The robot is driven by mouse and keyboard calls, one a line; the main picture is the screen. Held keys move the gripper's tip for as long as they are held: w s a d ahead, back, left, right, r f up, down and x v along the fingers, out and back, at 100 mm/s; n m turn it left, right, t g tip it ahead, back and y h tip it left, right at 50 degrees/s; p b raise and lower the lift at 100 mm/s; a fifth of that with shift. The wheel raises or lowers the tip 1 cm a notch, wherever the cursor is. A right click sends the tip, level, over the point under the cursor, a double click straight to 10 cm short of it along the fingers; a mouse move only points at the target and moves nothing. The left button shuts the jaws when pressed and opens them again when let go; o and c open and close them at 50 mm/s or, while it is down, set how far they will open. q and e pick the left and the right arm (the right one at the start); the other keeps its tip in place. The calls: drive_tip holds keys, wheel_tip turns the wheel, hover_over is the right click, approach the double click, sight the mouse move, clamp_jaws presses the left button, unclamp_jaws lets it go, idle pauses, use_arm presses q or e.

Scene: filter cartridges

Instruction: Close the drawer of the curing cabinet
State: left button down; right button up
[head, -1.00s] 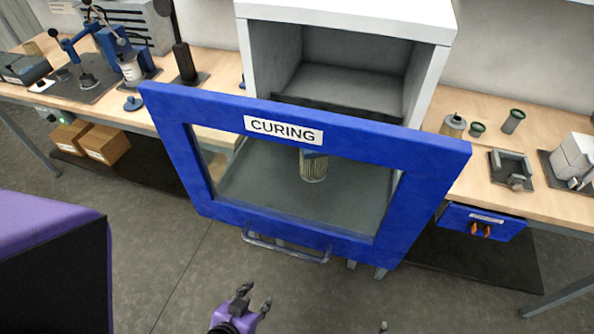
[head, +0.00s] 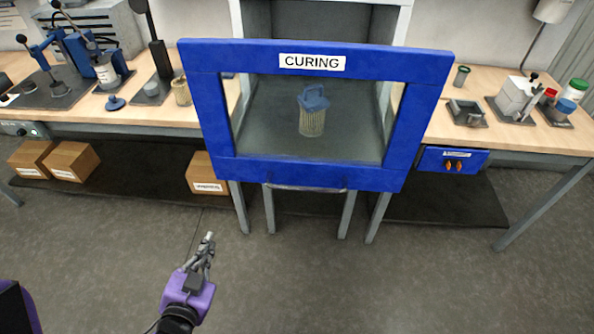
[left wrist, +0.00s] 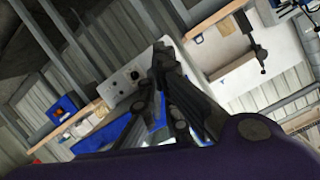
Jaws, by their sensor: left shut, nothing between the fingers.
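The curing cabinet (head: 335,22) stands at the back centre in the head view. Its drawer has a blue front frame (head: 310,172) with a window and a CURING label, and is pulled out toward me. A grey bar handle (head: 305,187) runs along the bottom of the front. Through the window a filter cartridge (head: 312,118) with a blue top stands upright in the drawer. My left gripper (head: 208,240) is shut and empty, low and left of the drawer front, apart from it. In the left wrist view its fingers (left wrist: 162,65) show close up. My right gripper is not in view.
A wooden bench (head: 150,112) with blue presses runs left of the cabinet. Cardboard boxes (head: 72,160) lie on its lower shelf. The floor in front is clear.

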use_arm(q)
drive_tip(key=w+d+r+m+t+h+b, duration=0.1)
drive_tip(key=w+d+r+m+t+h, duration=0.3)
drive_tip(key=r, duration=0.5)
drive_tip(key=w+d+r+m+t+h+b, duration=0.1)
drive_tip(key=w+d+r+m+h, duration=0.1)
drive_tip(key=r+m, duration=0.55)
drive_tip(key=s+d+r+m+g+h+b, duration=0.1)
drive_tip(key=s+d+r+m+g+h, duration=0.1)
drive_tip(key=d+r+m+h, duration=0.45)
drive_tip(key=m+g+p, duration=0.1)
drive_tip(key=m+g, duration=0.4)
hover_over(310, 159)
drive_tip(key=s, duration=0.5)
wheel_tip(310, 159, down, 4)
drive_tip(key=shift+r+h, duration=0.2)
drive_tip(key=shift+h, duration=0.25)
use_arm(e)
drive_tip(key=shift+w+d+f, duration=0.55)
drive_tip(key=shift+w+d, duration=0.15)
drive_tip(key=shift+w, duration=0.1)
